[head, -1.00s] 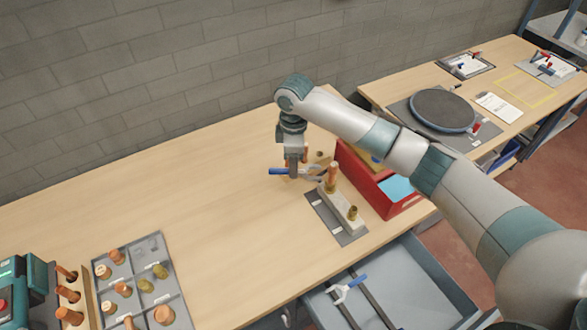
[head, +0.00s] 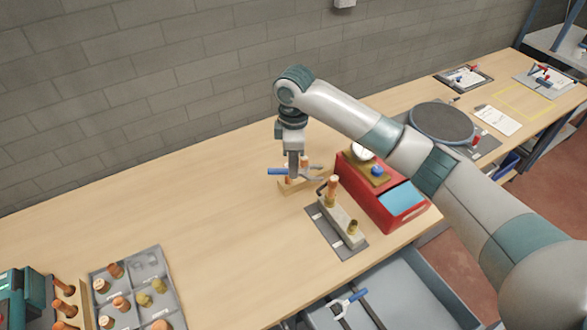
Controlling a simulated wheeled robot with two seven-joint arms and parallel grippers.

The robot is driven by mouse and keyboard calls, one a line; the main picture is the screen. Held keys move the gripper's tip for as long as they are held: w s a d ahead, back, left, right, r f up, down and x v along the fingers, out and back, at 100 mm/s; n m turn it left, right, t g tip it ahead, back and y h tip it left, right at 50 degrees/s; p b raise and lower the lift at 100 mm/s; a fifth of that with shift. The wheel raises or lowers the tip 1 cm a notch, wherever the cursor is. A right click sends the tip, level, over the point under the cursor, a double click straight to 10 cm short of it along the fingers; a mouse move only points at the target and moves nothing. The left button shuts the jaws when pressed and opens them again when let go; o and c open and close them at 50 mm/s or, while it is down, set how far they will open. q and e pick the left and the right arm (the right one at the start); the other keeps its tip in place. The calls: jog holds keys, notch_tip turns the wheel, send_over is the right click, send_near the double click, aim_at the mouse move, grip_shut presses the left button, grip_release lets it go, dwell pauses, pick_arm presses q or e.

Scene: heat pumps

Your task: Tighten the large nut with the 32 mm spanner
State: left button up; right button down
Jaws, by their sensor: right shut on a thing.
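My right gripper (head: 293,174) points down and is shut on a blue-handled spanner (head: 275,172). The spanner's grey open jaw (head: 315,174) points right, toward the fitting block. The grey fitting block (head: 340,219) sits on a dark plate. It bears an upright copper pipe (head: 333,186) with a brass nut (head: 331,200) at its base, and a smaller brass fitting (head: 352,228) at its near end. The jaw appears apart from the nut, behind and left of it; its height is hard to judge. The spanner's size marking is unreadable. My left gripper is out of view.
A red case (head: 372,201) with a gauge stands right of the block. Another blue-handled spanner (head: 350,299) lies in the open drawer (head: 395,292). A parts tray (head: 128,262) is at left; the bench between is clear.

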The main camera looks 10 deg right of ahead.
jog(key=shift+r, duration=0.75)
